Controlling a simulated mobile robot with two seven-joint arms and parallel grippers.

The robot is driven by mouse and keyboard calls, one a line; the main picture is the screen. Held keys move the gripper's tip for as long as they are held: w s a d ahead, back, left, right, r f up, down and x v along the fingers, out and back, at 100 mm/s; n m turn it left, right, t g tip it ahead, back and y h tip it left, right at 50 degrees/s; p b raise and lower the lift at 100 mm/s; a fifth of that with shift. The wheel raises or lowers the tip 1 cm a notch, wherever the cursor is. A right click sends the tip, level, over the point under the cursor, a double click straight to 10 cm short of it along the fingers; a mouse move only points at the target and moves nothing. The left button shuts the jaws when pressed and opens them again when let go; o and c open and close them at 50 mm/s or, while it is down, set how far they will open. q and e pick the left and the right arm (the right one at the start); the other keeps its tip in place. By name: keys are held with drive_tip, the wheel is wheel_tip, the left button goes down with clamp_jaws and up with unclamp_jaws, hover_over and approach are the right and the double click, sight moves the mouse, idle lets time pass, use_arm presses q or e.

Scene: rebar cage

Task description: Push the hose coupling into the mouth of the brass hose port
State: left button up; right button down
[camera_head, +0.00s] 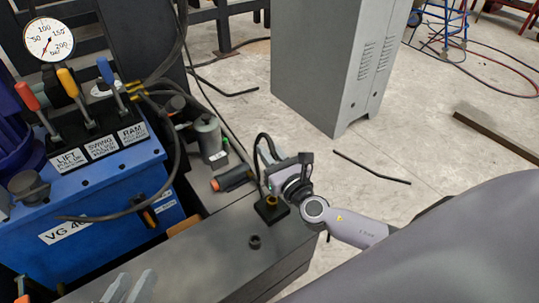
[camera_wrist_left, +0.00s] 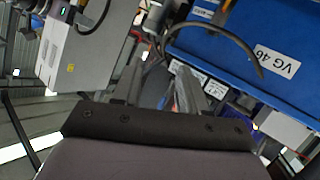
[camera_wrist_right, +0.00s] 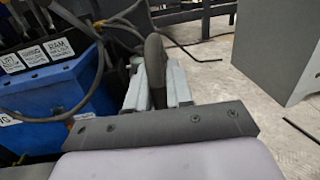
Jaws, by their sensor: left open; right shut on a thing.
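The brass hose port (camera_head: 271,201) stands on a small black block on the dark deck in the head view. My right gripper (camera_head: 270,172), coming from the right, is just above and behind it. In the right wrist view my right gripper (camera_wrist_right: 156,95) is shut on a dark hose piece (camera_wrist_right: 155,62), which I take as the hose coupling. A black hose (camera_head: 260,143) loops up beside that gripper in the head view. The coupling's tip and its fit to the port's mouth cannot be made out. My left gripper (camera_head: 128,287) is open and empty at the lower left.
A blue hydraulic unit (camera_head: 105,215) with levers and a pressure gauge (camera_head: 48,39) stands at the left. Grey cylinders (camera_head: 209,137) and hoses lie behind the deck. A grey cabinet (camera_head: 325,65) stands on the floor beyond. The front deck (camera_head: 200,262) is mostly clear.

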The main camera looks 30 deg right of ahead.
use_arm(q)
drive_tip(key=b, duration=0.2)
drive_tip(key=a+m+t+b, duration=0.1)
drive_tip(key=b, duration=0.1)
drive_tip(key=shift+s+a+f+t+y, duration=0.15)
drive_tip(key=shift+a+f+t+y, duration=0.05)
drive_tip(key=shift+a+t+y, duration=0.1)
use_arm(e)
wheel_tip(320, 180, down, 5)
drive_tip(key=shift+r, duration=0.1)
use_arm(q)
drive_tip(key=shift+f+b, duration=0.95)
use_arm(e)
drive_tip(key=shift+f, duration=1.05)
